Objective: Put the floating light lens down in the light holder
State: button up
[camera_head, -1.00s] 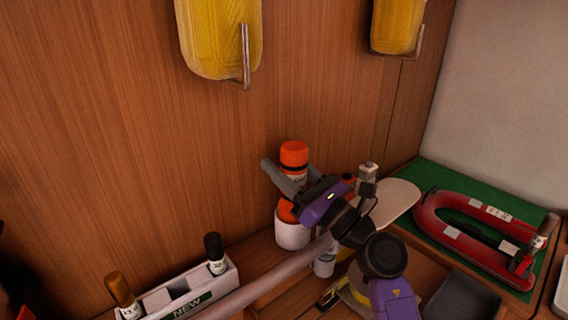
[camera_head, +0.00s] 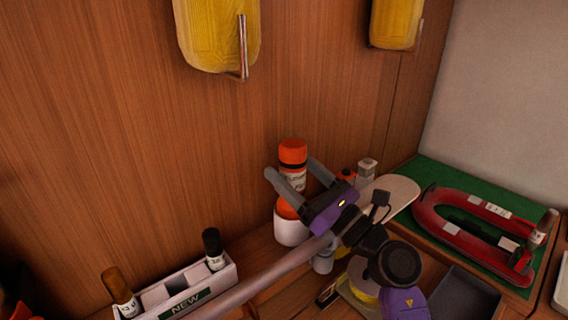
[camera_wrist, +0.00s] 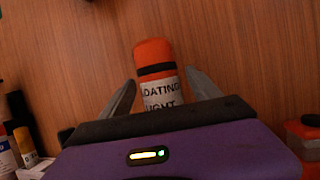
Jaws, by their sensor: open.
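The floating light lens (camera_head: 293,155) has an orange top, a dark band and a white label, and stands upright. An orange part (camera_head: 286,207) and a white cup-like light holder (camera_head: 291,232) show directly below it. Whether the lens is fully seated is hidden by my gripper. My gripper (camera_head: 291,168) is open, with one finger on each side of the lens. In the wrist view the lens (camera_wrist: 154,57) stands between the spread fingers (camera_wrist: 160,78), with a gap visible on both sides. Its lower end is hidden behind the gripper body.
A wooden wall stands close behind. A red boat model (camera_head: 450,225) lies on a green board at right. A dark tray (camera_head: 460,295) and small bottles (camera_head: 366,172) are nearby.

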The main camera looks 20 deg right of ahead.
jog(key=s+d, duration=0.5)
jog(key=s, duration=0.6)
jog(key=shift+d+p, duration=0.3)
jog(key=shift+p, duration=0.1)
jog(key=shift+w, duration=0.1)
